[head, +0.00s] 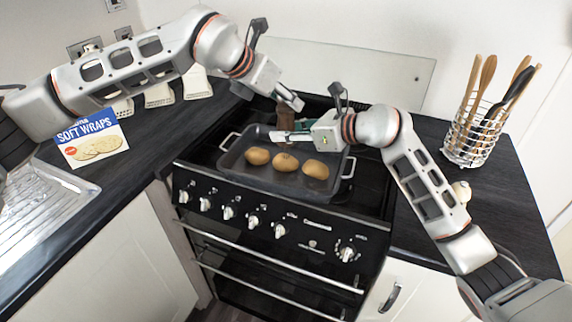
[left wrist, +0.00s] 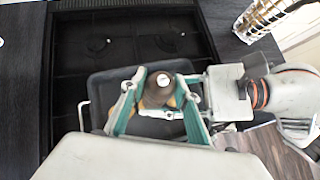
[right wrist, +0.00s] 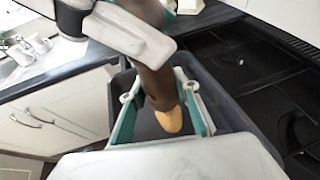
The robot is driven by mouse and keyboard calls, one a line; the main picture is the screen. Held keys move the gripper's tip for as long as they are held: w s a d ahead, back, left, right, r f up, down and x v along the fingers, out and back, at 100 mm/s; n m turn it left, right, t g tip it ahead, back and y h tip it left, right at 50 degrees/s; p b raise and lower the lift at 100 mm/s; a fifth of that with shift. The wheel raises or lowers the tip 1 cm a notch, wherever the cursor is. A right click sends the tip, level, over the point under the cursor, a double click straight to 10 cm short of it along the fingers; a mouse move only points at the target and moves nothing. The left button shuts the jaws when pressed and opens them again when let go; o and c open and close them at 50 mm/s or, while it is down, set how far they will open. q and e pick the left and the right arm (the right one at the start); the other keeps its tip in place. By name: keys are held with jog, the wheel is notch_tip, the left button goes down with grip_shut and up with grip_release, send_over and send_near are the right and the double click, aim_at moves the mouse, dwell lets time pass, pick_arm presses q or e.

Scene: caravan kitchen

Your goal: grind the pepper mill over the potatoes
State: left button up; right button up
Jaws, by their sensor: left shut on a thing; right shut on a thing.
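The brown pepper mill (head: 285,118) stands roughly upright above the back of the dark roasting tray (head: 232,162). Three potatoes (head: 286,162) lie in a row in the tray. My left gripper (head: 292,100) is shut on the mill's upper part; the left wrist view looks down on the mill's top (left wrist: 159,84) between the fingers. My right gripper (head: 290,135) is shut around the mill lower down; in the right wrist view the mill (right wrist: 158,82) runs between the fingers, with a potato (right wrist: 170,120) below. The mill's lower end is partly hidden.
The tray rests on the black stove (head: 370,190). A soft wraps packet (head: 92,140) stands on the left counter near the sink (head: 45,200). A wire holder with wooden utensils (head: 470,140) stands on the right counter, with a small pale object (head: 462,190) near my right arm.

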pick_arm(q)
jog(key=n+t+y, duration=0.1)
jog(key=n, duration=0.1)
jog(key=n+t+y, duration=0.1)
jog(key=n+y, duration=0.1)
jog(key=n, duration=0.1)
jog(key=shift+d+y, duration=0.15)
jog(key=shift+y, duration=0.15)
jog(key=n+y, duration=0.3)
jog(key=n, duration=0.2)
jog(key=shift+y, duration=0.4)
jog(key=shift+a, duration=0.2)
jog(key=o, duration=0.9)
